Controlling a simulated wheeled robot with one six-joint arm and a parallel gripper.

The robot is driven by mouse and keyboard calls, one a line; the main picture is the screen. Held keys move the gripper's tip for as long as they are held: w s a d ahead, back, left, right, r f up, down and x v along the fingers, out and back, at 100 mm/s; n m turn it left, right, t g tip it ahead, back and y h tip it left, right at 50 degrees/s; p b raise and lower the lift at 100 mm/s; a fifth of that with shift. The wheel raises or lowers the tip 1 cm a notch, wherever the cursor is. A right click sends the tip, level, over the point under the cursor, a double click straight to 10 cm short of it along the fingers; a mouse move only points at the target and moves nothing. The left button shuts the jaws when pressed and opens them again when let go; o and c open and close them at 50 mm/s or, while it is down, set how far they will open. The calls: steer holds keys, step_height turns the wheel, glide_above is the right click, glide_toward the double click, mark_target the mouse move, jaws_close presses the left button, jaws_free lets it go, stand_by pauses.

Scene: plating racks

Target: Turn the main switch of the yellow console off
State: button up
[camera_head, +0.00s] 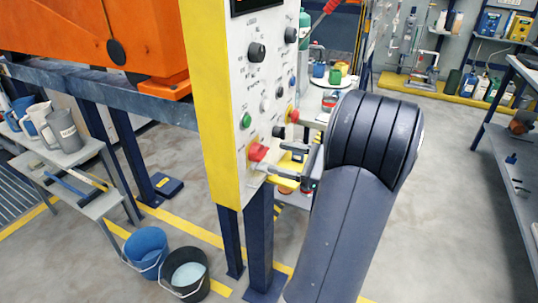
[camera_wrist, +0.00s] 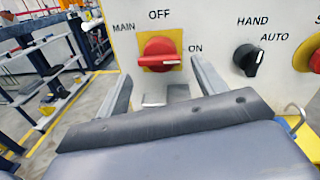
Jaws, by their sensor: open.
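The yellow console (camera_head: 211,120) has a white front panel with knobs and buttons. Its main switch (camera_head: 258,152) is a red rotary knob low on the panel. In the wrist view the main switch (camera_wrist: 158,52) sits on a yellow plate, with MAIN at its left, OFF above and ON at its right. Its handle lies roughly horizontal, in line with ON. My gripper (camera_head: 280,164) is close to the panel at switch height. In the wrist view my gripper (camera_wrist: 162,74) is open and empty, its fingers to either side of and slightly below the knob, apparently not touching it.
A black HAND/AUTO selector (camera_wrist: 247,59) is right of the switch, and another red knob (camera_wrist: 315,61) is at the right edge. A grey shelf (camera_head: 75,180) with jugs and two buckets (camera_head: 187,277) stand left. Floor at right is clear.

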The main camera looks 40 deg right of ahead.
mark_target(265, 154)
steer(key=shift+x, duration=2.3)
steer(key=c, duration=0.7)
